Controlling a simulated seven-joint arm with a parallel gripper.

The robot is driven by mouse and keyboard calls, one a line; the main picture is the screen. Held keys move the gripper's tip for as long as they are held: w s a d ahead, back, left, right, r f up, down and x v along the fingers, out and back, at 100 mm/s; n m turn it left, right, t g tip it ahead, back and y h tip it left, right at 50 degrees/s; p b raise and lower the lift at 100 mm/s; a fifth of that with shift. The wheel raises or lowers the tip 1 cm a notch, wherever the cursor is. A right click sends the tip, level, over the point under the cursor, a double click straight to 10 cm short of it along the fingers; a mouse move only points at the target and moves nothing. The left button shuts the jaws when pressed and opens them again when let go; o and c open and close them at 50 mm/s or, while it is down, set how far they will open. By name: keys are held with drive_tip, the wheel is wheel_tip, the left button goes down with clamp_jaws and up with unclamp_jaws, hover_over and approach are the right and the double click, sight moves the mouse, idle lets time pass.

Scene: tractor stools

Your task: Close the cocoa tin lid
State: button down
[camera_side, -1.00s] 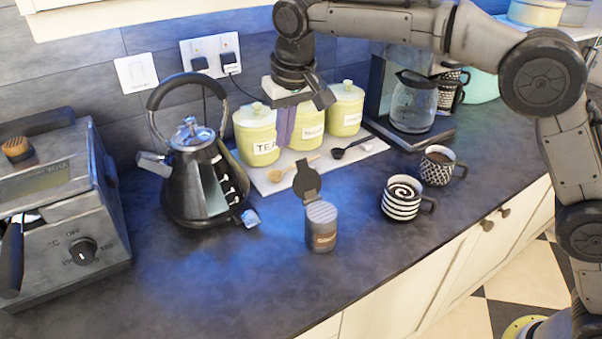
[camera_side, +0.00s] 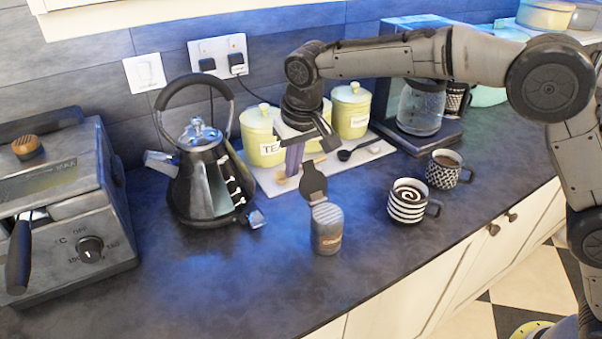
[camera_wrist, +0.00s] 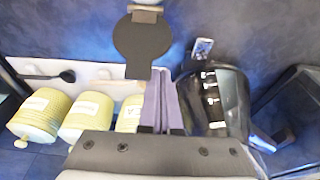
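In the wrist view the lid (camera_wrist: 142,42) is near the top centre, and most of the tin is cut off by the top edge. My gripper (camera_side: 292,172) points down just behind and left of the lid. Its purple fingers (camera_wrist: 160,72) are together with nothing between them, and their tips appear beside the lid's lower edge. I cannot tell whether they touch it.
A black kettle (camera_side: 203,175) stands to the left, close to my gripper. Green canisters (camera_side: 350,112) stand on a pale board behind. A striped mug (camera_side: 405,203) and a patterned mug (camera_side: 444,172) are to the right. The worktop in front is clear.

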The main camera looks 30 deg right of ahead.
sight(303, 186)
drive_tip(key=shift+s, duration=3.85)
drive_tip(key=w+v, duration=0.2)
drive_tip(key=v, duration=0.5)
drive_tip(key=shift+s+r, duration=0.15)
drive_tip(key=shift+r, duration=0.45)
